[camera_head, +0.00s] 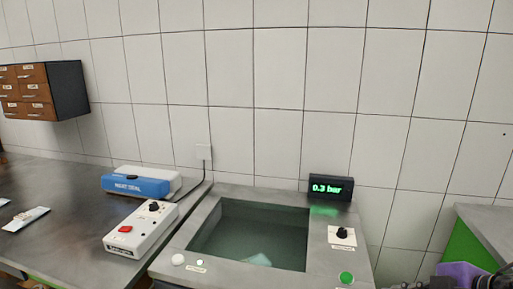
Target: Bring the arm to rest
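Dark mechanical parts at the bottom right edge look like part of my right arm and gripper (408,285). They are mostly cut off by the frame, and I cannot make out fingertips or anything held. My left arm and gripper do not show. The test basin (320,246) has a grey rim and holds dark greenish water, with a pale shape low in it. A black display (331,188) behind the basin reads "0.3 bar" in green.
A black knob (342,233) and a green button (346,278) sit right of the basin. On the left counter are a blue-and-white sealer (136,186), a white control box (142,229) and a small packet (27,218). A purple object (462,272) is lower right, near a green-sided counter (462,243).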

